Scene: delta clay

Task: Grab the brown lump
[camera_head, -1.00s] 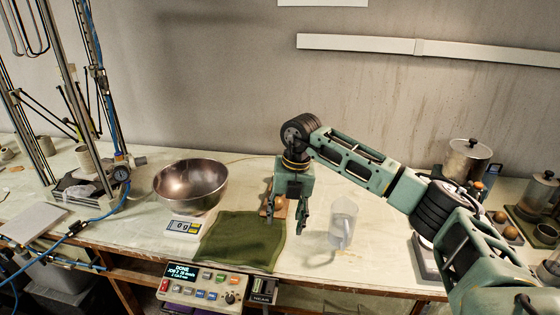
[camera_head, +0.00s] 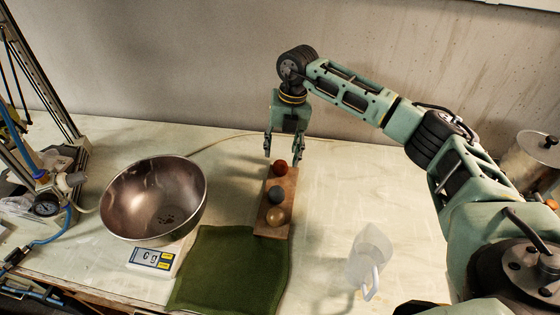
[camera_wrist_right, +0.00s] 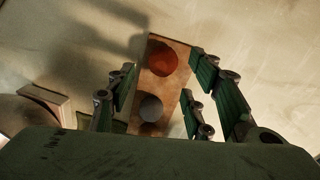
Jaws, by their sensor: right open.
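Three round lumps sit in a row on a small wooden board (camera_head: 287,229). The far one is reddish-brown (camera_head: 280,167), the middle one is grey (camera_head: 276,194), and the near one is tan-brown (camera_head: 275,216). My right gripper (camera_head: 283,158) is open and empty, pointing down above the far end of the board, close to the reddish-brown lump. In the right wrist view, the reddish-brown lump (camera_wrist_right: 162,59) and the grey lump (camera_wrist_right: 151,108) show between the spread fingers. The tan-brown lump is hidden there. My left gripper is not in view.
A large metal bowl (camera_head: 152,200) rests on a scale (camera_head: 152,257) left of the board. A green cloth (camera_head: 228,270) lies in front. A clear jug (camera_head: 369,257) stands at right. The table between board and jug is clear.

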